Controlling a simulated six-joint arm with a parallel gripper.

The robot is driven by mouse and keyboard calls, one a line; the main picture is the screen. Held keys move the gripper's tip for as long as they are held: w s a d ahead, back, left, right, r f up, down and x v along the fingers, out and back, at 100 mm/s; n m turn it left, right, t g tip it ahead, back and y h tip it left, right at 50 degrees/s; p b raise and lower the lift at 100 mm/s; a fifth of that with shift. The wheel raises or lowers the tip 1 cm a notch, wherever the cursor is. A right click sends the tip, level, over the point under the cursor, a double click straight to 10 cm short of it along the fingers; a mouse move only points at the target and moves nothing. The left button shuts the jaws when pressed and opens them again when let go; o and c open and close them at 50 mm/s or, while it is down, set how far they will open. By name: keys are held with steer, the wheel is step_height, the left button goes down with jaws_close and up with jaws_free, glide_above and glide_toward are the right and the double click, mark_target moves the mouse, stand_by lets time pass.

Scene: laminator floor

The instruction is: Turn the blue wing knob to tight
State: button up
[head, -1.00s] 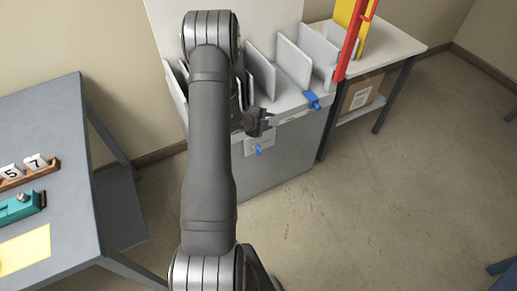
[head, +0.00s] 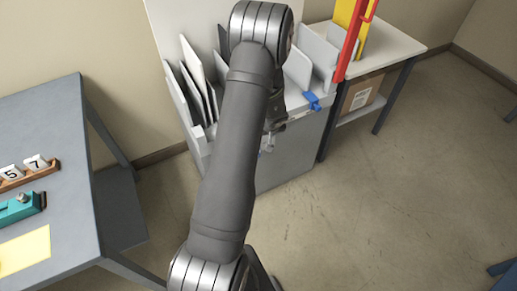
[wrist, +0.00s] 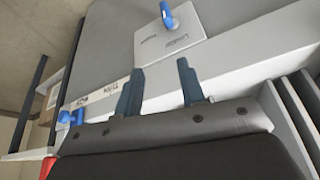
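Two blue knobs show. One (wrist: 168,16) stands on a pale plate (wrist: 178,40) on the grey cabinet's front in the wrist view. The plate bears small print that I cannot read. In the head view my arm mostly hides this spot. The other blue knob (head: 313,101) sits at the cabinet's top front edge and shows at the left in the wrist view (wrist: 72,117). My gripper (wrist: 158,85) is open and empty. Its fingers point toward the plate, and the plate's knob lies beyond the fingertips, apart from them.
The cabinet (wrist: 90,50) has upright dividers (head: 195,65) on top. A white strip with lettering runs along its front edge. A red bar (head: 350,45) stands at the right, by a side table (head: 395,48) with a cardboard box (head: 360,93) beneath. Floor in front is clear.

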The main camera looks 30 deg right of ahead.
steer(key=w+f+n, duration=0.1)
steer(key=w+f, duration=0.1)
steer(key=f, duration=0.3)
steer(key=w+f+n, duration=0.1)
steer(key=f, duration=0.4)
steer(key=w+f+n+y, duration=0.1)
steer(key=w+f, duration=0.1)
steer(key=f, duration=0.3)
steer(key=shift+w+a+f, duration=0.3)
steer(key=shift+a+f, duration=0.05)
jaws_close()
